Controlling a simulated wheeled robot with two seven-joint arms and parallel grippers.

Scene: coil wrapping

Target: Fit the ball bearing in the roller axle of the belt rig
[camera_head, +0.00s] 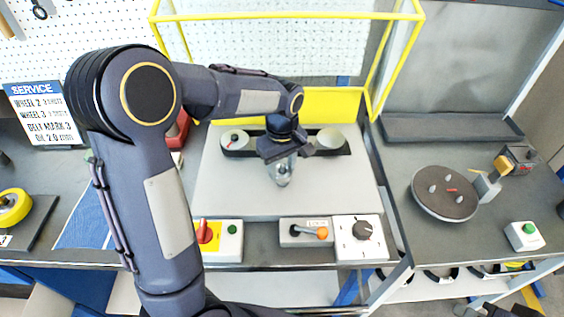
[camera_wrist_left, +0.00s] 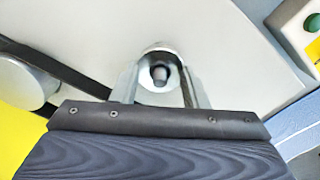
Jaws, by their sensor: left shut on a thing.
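The belt rig is a pale grey panel (camera_head: 235,190) with two round rollers, the left one (camera_head: 234,140) and the right one (camera_head: 331,139), and a dark belt. My left gripper (camera_head: 282,168) is over the panel, below and between the rollers. It is shut on the ball bearing, a pale metal ring (camera_wrist_left: 157,52) between its fingers in the left wrist view. A short grey stub (camera_wrist_left: 160,73) shows inside the ring's dark hole. I cannot tell whether the ring is seated on it. Dark parts at the bottom right edge may be my right gripper (camera_head: 488,309), cut off.
A yellow frame (camera_head: 290,15) stands over the back of the rig. Switch boxes, including one with an orange knob (camera_head: 306,231) and a dial box (camera_head: 359,238), line the front. A round dark turntable (camera_head: 444,193) is at right. A service sign (camera_head: 44,113) stands at left.

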